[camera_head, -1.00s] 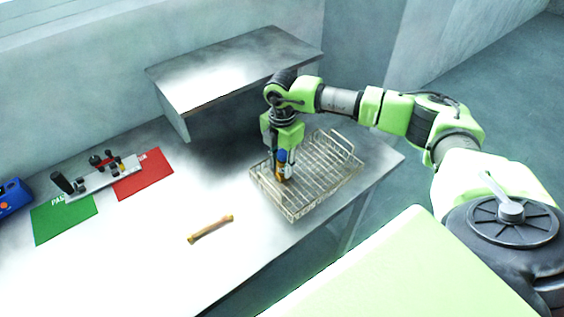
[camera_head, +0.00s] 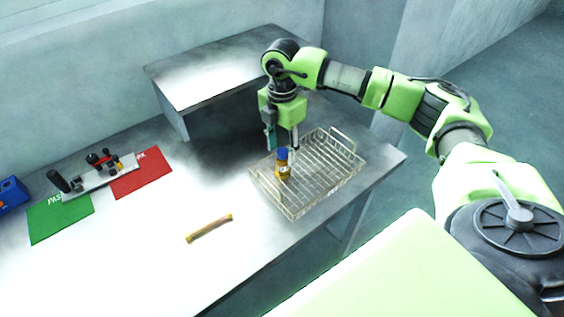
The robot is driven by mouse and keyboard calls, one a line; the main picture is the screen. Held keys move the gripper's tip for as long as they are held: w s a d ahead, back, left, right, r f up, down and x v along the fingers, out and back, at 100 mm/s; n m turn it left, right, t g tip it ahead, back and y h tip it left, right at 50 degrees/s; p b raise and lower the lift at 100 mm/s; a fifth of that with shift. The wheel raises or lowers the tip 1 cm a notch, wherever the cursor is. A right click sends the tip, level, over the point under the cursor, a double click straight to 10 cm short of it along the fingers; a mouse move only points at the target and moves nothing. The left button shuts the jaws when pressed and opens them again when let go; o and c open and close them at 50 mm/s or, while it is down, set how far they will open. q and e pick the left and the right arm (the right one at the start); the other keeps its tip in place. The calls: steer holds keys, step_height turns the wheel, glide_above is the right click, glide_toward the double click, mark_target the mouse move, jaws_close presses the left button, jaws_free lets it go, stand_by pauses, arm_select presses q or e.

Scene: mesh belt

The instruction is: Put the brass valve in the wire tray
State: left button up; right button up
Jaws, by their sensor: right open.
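The brass valve (camera_head: 283,171), with a blue top, stands upright inside the wire tray (camera_head: 293,216), near its left side. The tray is a shallow metal mesh basket with raised handles, on the right part of the table. My right gripper (camera_head: 283,147) is open just above the valve, pointing down, with its fingers apart and nothing held between them. My left gripper is not in the view.
A brass-coloured bar (camera_head: 209,229) lies on the table left of the tray. A raised metal shelf (camera_head: 235,68) stands behind. A toggle clamp fixture (camera_head: 97,174) rests across green (camera_head: 58,215) and red (camera_head: 142,172) mats. A blue device (camera_head: 12,194) is at the left edge.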

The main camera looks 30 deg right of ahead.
step_height(320, 180, up, 6)
steer(key=shift+r+b, duration=0.1)
steer(key=shift+b, duration=0.5)
